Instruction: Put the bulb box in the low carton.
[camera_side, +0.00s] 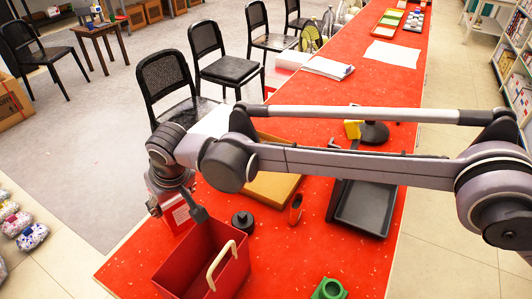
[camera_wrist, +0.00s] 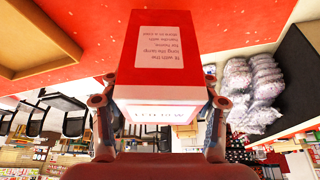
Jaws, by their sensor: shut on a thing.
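The bulb box (camera_side: 178,214), red with a white printed label, is in my gripper (camera_side: 172,196) at the left edge of the red table. In the wrist view the bulb box (camera_wrist: 165,50) sits between both fingers (camera_wrist: 160,108), which are shut on its sides. The low carton (camera_side: 271,189), a shallow tan box, lies on the table to the right of my gripper and is partly hidden by my arm. Part of the low carton also shows at the upper left of the wrist view (camera_wrist: 60,62). The bulb box is outside the carton.
A red bin with a pale handle (camera_side: 190,272) stands just below my gripper in the picture. A green thing (camera_side: 328,289) is at the near edge. Chairs line the table's left side.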

